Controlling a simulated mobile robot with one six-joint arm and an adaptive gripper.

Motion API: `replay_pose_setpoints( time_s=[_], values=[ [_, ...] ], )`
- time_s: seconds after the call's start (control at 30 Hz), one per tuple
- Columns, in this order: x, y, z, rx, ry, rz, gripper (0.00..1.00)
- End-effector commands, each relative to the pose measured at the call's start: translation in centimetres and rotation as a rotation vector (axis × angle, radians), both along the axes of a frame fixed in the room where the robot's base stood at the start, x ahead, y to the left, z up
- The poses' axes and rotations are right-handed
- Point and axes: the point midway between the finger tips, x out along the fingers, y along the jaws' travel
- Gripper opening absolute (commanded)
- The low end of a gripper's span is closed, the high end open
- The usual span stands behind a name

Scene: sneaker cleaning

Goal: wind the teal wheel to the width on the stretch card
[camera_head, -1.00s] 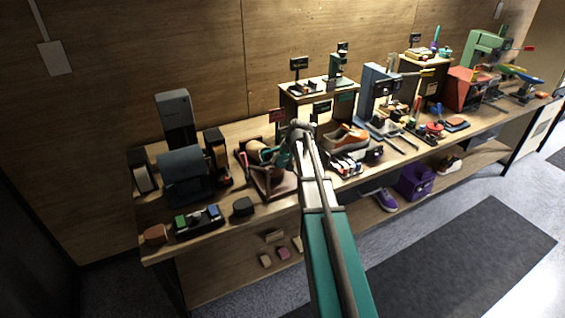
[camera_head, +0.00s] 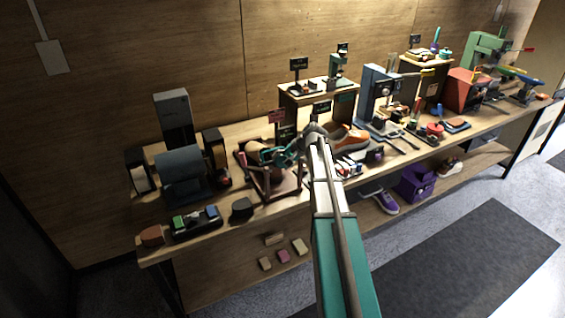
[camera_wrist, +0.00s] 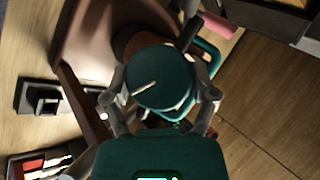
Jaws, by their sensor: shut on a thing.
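The teal wheel (camera_wrist: 172,92) fills the middle of the wrist view, a round disc with a pale line across its face. My gripper (camera_wrist: 158,76) has one finger on each side of the wheel and is shut on it. In the head view, my gripper (camera_head: 292,150) reaches the wheel from the right, and my arm partly covers that spot. The wheel belongs to a brown stretcher stand (camera_head: 270,184) on the bench. Small dark cards (camera_head: 287,132) and a red sign (camera_head: 277,116) stand behind it; their writing is too small to read.
An orange sneaker (camera_head: 348,138) stands just right of my arm. A grey machine with a drum (camera_head: 181,165) is to the left. A black pad (camera_head: 242,208) and a brush tray (camera_head: 196,222) lie in front. A pink-ended bar (camera_wrist: 220,25) is close to my right finger.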

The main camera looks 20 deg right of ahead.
Motion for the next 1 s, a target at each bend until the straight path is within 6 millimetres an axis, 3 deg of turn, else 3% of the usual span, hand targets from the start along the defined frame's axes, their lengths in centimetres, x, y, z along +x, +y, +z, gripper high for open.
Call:
replay_pose_setpoints(
  time_s=[0.2, 0.23, 0.37, 1.0],
  values=[
    [-0.16, 0.03, -0.08, -0.002, 0.005, 0.003, 0.27],
    [-0.16, 0.03, -0.08, -0.002, 0.005, 0.003, 0.77],
    [-0.15, 0.02, -0.07, -0.002, 0.003, 0.002, 1.0],
    [-0.12, 0.06, 0.08, -0.004, 0.002, 0.003, 1.0]
  ],
)
